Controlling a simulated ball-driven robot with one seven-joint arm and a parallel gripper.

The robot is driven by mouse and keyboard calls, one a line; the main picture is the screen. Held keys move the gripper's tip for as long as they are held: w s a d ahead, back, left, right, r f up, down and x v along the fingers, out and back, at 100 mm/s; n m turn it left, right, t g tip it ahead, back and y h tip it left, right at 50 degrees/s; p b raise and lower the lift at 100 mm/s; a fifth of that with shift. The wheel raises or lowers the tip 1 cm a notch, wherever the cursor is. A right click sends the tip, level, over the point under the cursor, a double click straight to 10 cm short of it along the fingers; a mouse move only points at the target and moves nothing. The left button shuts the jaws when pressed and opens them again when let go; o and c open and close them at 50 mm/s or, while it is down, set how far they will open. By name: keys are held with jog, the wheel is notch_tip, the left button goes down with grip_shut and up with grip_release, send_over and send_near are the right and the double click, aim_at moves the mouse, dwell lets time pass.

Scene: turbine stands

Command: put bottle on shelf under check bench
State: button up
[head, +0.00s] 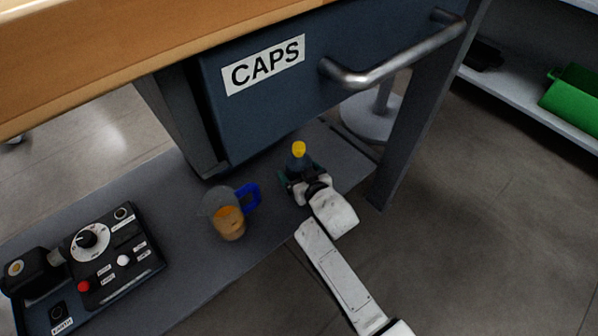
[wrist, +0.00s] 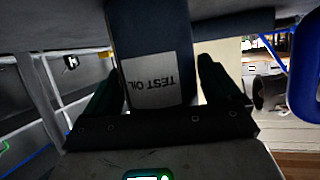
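The bottle (head: 297,162) is dark blue with a yellow cap. It is upright at the shelf (head: 180,270) under the bench, near its right end. I cannot tell whether its base touches the shelf. In the wrist view the bottle (wrist: 150,50) carries a white TEST OIL label, shown upside down, between both fingers. My gripper (head: 299,180) is shut around the bottle's body from the front. In the wrist view my gripper (wrist: 160,85) has a finger close along each side, with a thin light sliver beside the right one. The check bench (head: 150,45) has a wooden top.
A jug (head: 228,218) with amber liquid and a blue handle stands left of the bottle. A black control box (head: 105,255) lies farther left. A CAPS drawer (head: 300,85) with a metal handle hangs above. A bench leg (head: 425,120) stands at right.

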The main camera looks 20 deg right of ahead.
jog(key=shift+o, duration=0.8)
jog(key=shift+p+v, duration=0.85)
jog(key=shift+v, duration=0.15)
jog(key=p+v, duration=0.3)
jog(key=v, duration=0.2)
